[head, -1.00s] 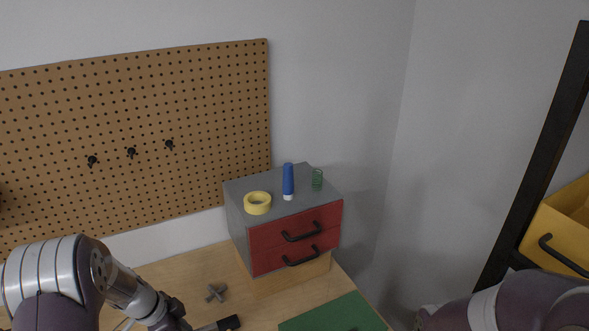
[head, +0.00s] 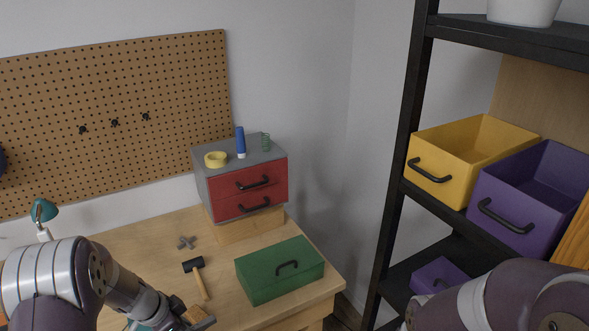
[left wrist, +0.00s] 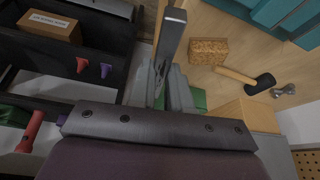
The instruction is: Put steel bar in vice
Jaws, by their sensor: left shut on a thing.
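My left gripper (left wrist: 172,90) is shut on a grey steel bar (left wrist: 172,38), which points up the left wrist view and ends in a darker, flat tip. In the head view my left gripper (head: 178,312) is at the bottom edge, low over the workbench, and the bar cannot be made out there. A teal metal body (left wrist: 285,15), probably the vice, is at the top right of the left wrist view, apart from the bar. Only a teal patch shows beside the gripper in the head view. My right gripper is out of view; only its arm shows at the lower right.
A brown block (left wrist: 208,51) lies near the bar. A black shelf (head: 405,110) with yellow and purple bins stands right.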

